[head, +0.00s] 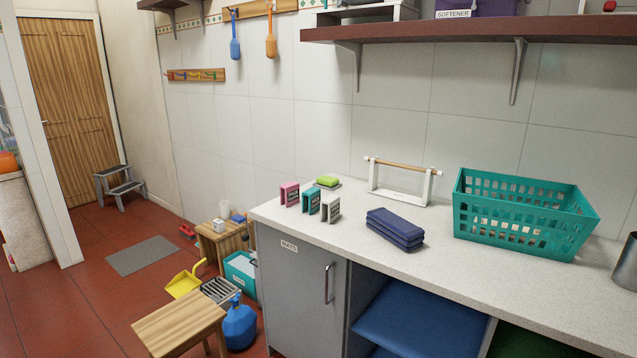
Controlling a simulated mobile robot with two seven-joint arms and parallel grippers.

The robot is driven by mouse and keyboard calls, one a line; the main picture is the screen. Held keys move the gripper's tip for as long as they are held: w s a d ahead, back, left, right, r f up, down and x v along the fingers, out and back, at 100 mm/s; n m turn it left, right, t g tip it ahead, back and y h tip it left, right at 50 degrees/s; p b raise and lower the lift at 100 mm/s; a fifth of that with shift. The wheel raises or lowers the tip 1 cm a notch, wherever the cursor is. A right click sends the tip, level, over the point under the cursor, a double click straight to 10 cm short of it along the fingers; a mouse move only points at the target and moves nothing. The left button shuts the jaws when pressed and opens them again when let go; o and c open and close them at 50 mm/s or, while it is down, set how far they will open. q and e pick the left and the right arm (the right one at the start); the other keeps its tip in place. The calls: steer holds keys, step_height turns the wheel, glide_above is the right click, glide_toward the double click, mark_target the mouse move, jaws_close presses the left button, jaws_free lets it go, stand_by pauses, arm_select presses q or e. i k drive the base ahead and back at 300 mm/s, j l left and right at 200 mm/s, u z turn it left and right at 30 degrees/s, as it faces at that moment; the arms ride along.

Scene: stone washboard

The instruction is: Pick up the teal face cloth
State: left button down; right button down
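I cannot make out a teal face cloth in the head view. A folded stack of navy cloth (395,229) lies on the speckled pale counter (436,246). A teal openwork basket (520,214) stands upright on the counter at the right; its inside is mostly hidden by its walls. Neither of my grippers is in view.
A white rack with a wooden bar (400,183) stands by the wall. A metal cup (627,265) is at the right edge. A dark shelf (470,31) overhangs the counter. A wooden stool (180,322) and a blue jug (239,325) stand on the floor.

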mark_target(312, 198)
steer(key=i+z, duration=0.1)
steer(key=z, duration=0.4)
steer(key=i+j+z, duration=0.35)
steer(key=j, duration=0.2)
steer(key=i+j+z, duration=0.15)
steer(key=j, duration=0.15)
steer(key=i+j, duration=0.2)
steer(key=j, duration=0.15)
steer(key=i+j, duration=0.2)
steer(key=j, duration=0.2)
steer(key=i+j+z, duration=0.1)
steer(key=j, duration=0.25)
steer(key=i+j, duration=0.25)
steer(key=j, duration=0.15)
steer(key=i+j+z, duration=0.1)
steer(key=j, duration=0.3)
steer(key=i, duration=0.05)
